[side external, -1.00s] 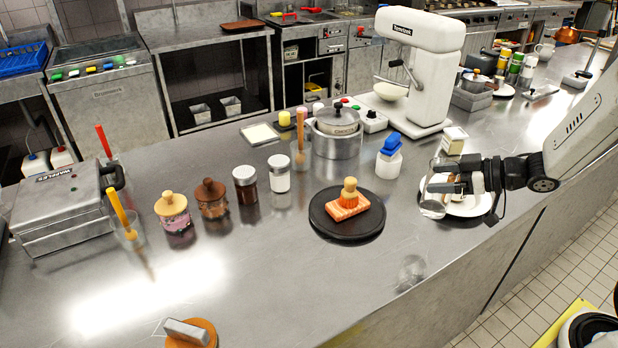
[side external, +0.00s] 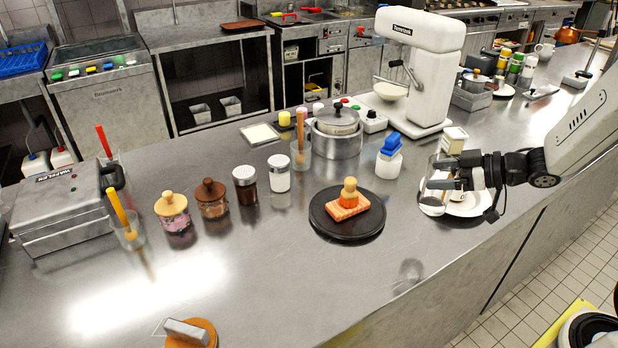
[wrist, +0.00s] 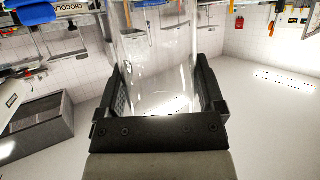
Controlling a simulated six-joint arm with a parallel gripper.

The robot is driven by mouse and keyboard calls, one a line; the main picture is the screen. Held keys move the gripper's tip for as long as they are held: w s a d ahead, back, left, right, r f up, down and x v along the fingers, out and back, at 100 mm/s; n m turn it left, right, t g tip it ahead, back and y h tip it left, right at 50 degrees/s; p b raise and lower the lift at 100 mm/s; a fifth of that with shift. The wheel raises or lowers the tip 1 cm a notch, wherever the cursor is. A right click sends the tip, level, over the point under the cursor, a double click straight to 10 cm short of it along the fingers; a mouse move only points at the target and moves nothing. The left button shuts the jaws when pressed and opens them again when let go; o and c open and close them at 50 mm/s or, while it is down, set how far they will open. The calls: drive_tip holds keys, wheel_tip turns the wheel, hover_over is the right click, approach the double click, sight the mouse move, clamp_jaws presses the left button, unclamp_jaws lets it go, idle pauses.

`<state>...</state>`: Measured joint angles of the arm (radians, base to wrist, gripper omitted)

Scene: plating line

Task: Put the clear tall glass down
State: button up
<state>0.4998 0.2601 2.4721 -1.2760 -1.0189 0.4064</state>
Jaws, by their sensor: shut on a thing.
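The clear tall glass (side external: 431,205) is between the fingers of my gripper (side external: 440,184) at the right of the side view. My gripper is shut on it. In the wrist view the glass (wrist: 158,75) fills the space between the two dark fingers (wrist: 160,95). In the side view the glass overlaps the left part of a white plate (side external: 475,206). A faint reflection of the glass shows on the steel counter (side external: 330,285) below and to its left. I cannot tell whether its base touches the counter.
A blue-topped white jar (side external: 388,165) and a white stand mixer (side external: 415,70) stand behind. The counter's front middle is bare.

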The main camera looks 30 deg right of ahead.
drive_tip(key=s+a+r+n+g+y, duration=0.1)
drive_tip(key=s+a+n+g+y, duration=0.2)
drive_tip(key=a, duration=1.1)
drive_tip(key=s+a+r+n+g+y, duration=0.2)
drive_tip(key=s+a+n+g, duration=0.4)
drive_tip(key=a, duration=0.8)
drive_tip(key=shift+s+n+g+y, duration=0.4)
drive_tip(key=shift+s+n+y, duration=0.1)
drive_tip(key=shift+s, duration=0.9)
drive_tip(key=shift+r, duration=0.1)
drive_tip(key=w+a+f, duration=0.7)
drive_tip(key=w+f, duration=0.2)
drive_tip(key=w, duration=0.2)
drive_tip(key=shift+w+a+f, duration=0.15)
drive_tip(key=shift+f, duration=0.1)
